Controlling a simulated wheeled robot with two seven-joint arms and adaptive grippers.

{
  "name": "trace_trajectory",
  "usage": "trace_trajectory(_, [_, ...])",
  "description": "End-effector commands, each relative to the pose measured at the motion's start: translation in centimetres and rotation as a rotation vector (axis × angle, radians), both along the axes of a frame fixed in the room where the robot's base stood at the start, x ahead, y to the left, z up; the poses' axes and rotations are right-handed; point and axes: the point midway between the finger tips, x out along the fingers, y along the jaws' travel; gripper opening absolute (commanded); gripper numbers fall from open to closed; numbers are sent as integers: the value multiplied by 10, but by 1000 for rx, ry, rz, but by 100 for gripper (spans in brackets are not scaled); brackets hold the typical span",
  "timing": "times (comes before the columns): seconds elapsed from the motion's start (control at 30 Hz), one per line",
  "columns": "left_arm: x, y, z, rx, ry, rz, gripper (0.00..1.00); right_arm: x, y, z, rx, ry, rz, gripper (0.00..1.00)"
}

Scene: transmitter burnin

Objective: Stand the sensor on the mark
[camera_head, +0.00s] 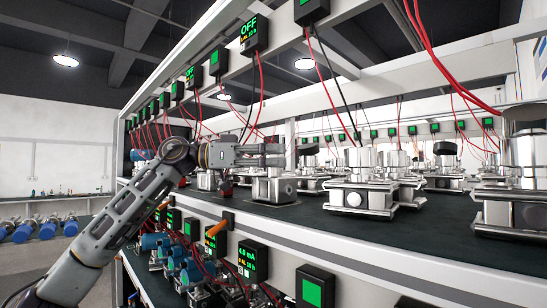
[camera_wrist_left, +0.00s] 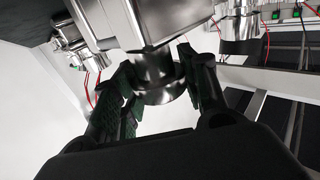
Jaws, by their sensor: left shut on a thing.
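My left gripper (camera_head: 274,154) reaches in from the left over the upper shelf and is shut on the neck of a silver metal sensor (camera_head: 273,188). The sensor is upright, with a block-shaped body and a round boss on its front. Its base is at the dark shelf top; I cannot tell whether it bears on it fully. In the left wrist view the fingers (camera_wrist_left: 160,88) clasp the sensor's shiny round neck (camera_wrist_left: 158,72) from both sides. I cannot make out the mark clearly; the sensor's base may cover it. My right gripper is not in view.
The dark shelf top (camera_head: 420,238) carries several similar silver sensors, one (camera_head: 361,190) close to the right. Red and black cables hang from the rail above. A lower shelf holds blue transmitters (camera_head: 190,268) and green-lit displays (camera_head: 253,262).

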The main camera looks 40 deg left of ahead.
Motion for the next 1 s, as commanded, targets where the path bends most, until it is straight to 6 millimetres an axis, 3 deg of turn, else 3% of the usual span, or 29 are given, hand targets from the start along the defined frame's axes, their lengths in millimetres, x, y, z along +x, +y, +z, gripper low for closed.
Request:
trace_trajectory(0.03, [-1, 1, 1, -3, -5, 1, 0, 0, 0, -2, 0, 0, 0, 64])
trace_trajectory(0.07, [0, 0, -1, 0, 0, 0, 46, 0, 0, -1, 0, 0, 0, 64])
trace_trajectory(0.2, [0, 0, -1, 0, 0, 0, 64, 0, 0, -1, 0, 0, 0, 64])
trace_trajectory(0.73, [0, 0, 2, 0, 0, 0, 65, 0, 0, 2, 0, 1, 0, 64])
trace_trajectory(1.0, [-13, 15, 0, -3, -3, 1, 65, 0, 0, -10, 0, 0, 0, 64])
